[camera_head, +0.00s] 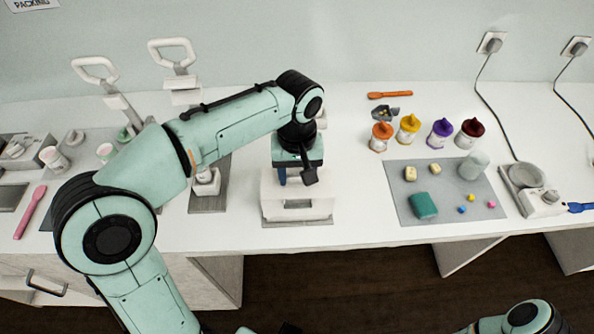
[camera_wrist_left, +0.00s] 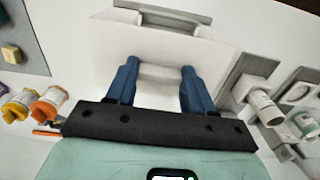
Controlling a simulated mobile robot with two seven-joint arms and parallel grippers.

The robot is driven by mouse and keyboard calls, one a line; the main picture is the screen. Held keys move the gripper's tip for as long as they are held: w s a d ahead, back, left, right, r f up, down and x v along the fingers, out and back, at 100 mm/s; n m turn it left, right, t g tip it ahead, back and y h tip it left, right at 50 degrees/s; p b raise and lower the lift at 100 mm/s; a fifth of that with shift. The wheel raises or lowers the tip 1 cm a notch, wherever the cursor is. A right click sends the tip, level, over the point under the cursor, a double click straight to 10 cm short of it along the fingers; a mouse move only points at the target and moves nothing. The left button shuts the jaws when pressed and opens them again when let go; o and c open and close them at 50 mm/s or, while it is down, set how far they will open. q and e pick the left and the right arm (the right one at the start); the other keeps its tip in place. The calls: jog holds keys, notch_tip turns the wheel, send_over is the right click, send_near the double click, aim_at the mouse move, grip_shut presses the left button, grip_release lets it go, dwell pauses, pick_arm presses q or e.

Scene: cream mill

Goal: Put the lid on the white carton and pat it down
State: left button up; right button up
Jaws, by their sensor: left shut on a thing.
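The white carton (camera_head: 272,208) stands on the counter at the middle of the head view, with a slot in its front wall. My left gripper (camera_head: 296,178) points down over it. In the left wrist view the blue fingers of this gripper (camera_wrist_left: 160,66) are shut on a raised white block, which looks like the grip of the lid (camera_wrist_left: 160,74). White lid and white carton blend together, so I cannot tell whether the lid touches the carton all round. My left arm hides part of the carton's back. My right gripper is out of view.
A grey mat (camera_head: 407,212) with small coloured blocks lies to the right, with several coloured-lid jars (camera_head: 380,138) behind it. A scale (camera_head: 540,202) stands further right. White lever devices (camera_head: 205,182) stand to the left. Clear counter lies just right of the carton.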

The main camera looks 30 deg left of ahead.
pick_arm(q)
jog(key=shift+f+b, duration=0.35)
jog(key=shift+f, duration=0.45)
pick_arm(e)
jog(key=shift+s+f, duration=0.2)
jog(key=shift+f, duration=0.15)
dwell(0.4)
pick_arm(q)
jog(key=o, duration=1.7)
jog(key=shift+o, duration=0.2)
jog(key=shift+r, duration=0.1)
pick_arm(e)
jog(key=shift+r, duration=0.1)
pick_arm(q)
jog(key=shift+r+p, duration=1.4)
jog(key=shift+r, duration=0.5)
jog(key=shift+r+p, duration=1)
jog(key=shift+r, duration=0.55)
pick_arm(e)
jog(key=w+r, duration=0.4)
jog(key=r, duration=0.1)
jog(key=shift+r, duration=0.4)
